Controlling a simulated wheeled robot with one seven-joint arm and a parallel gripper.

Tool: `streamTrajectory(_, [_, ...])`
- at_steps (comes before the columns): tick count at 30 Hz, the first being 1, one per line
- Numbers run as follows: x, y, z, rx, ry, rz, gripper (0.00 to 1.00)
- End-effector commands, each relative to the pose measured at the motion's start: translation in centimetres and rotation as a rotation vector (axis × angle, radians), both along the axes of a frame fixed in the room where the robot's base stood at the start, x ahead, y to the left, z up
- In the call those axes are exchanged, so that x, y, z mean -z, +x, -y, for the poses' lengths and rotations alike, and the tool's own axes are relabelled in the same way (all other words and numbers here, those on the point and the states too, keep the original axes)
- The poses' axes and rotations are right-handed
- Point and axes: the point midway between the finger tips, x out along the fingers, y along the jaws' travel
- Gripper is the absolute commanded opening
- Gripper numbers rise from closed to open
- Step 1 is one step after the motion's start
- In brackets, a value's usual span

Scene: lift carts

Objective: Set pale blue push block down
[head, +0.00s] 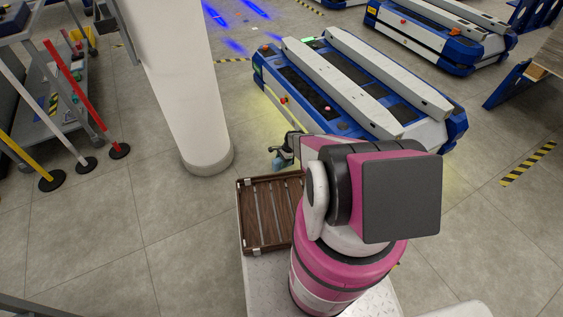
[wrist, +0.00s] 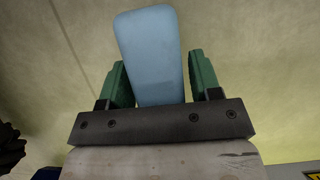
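The pale blue push block (wrist: 150,55) sits between the green fingers of my gripper (wrist: 160,85) in the wrist view, tilted a little to the left. The left finger lies against its side; a thin dark gap may show at the right finger. In the head view my gripper (head: 285,150) is past the far edge of the brown tray, and the block (head: 279,163) shows as a small blue patch below it. My arm hides part of the gripper. The block appears held above the floor, but its height is hard to tell.
The brown slatted wooden tray (head: 241,215) looks empty where visible; my arm covers its right side. A blue and white lift cart (head: 365,85) stands beyond my gripper. A white pillar (head: 185,90) rises at left, near posts (head: 75,90). Floor between pillar and cart is open.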

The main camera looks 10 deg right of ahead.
Motion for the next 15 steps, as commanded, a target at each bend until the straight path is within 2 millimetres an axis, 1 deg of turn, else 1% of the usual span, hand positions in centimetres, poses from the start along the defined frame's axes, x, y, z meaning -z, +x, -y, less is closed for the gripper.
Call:
streamTrajectory(10, [-0.2,0.0,0.0,0.0,0.0,0.0,0.68])
streamTrajectory(13, [-0.9,0.1,0.2,0.0,0.0,0.001,0.68])
streamTrajectory(15, [-1.8,0.2,0.5,0.0,-0.001,0.001,0.68])
